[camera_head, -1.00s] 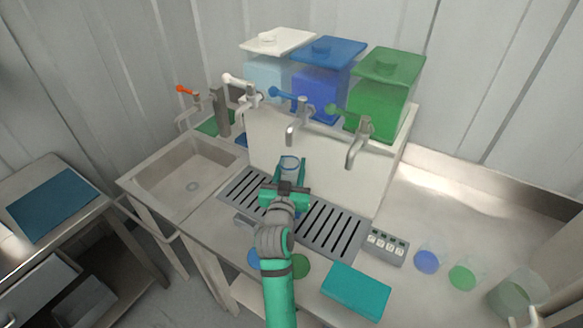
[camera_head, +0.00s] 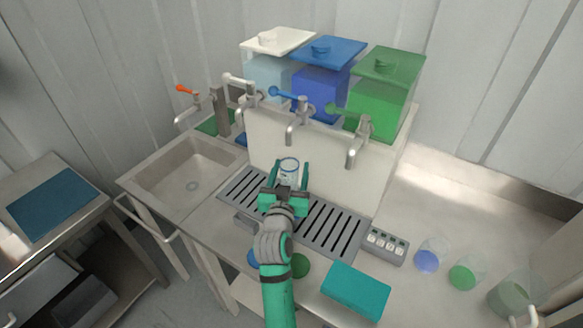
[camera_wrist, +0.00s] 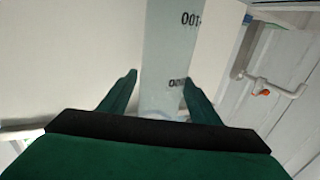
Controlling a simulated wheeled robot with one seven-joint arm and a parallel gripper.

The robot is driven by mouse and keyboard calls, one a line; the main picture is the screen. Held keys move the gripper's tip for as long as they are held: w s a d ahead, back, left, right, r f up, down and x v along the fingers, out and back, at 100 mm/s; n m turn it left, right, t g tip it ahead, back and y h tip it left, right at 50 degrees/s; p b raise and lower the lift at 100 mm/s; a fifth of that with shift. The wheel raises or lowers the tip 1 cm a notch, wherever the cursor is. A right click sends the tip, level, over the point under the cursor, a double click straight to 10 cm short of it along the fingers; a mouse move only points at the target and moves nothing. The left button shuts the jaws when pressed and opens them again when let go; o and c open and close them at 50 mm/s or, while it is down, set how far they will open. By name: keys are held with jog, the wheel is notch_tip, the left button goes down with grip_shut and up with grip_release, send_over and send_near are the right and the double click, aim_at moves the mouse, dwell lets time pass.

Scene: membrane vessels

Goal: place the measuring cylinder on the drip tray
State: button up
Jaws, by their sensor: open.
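The clear measuring cylinder (camera_head: 289,167) has a blue rim and stands over the drip tray (camera_head: 335,232), below the blue-handled tap. In the wrist view the cylinder (camera_wrist: 172,50) shows dark printed markings and rises between the fingers. My gripper (camera_head: 290,178) is open, with one green finger on each side of the cylinder and a gap showing beside them. The cylinder's base is hidden behind my gripper in the head view, so its contact with the tray's slats cannot be seen.
Taps with white, blue (camera_head: 299,122) and green (camera_head: 358,140) handles hang over the tray from a pale panel. A sink (camera_head: 185,175) lies to the left. A teal block (camera_head: 355,290), a grey switch box (camera_head: 385,246) and several beakers occupy the right counter.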

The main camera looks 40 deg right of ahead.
jog(key=v, duration=1.1)
jog(key=shift+d, duration=0.15)
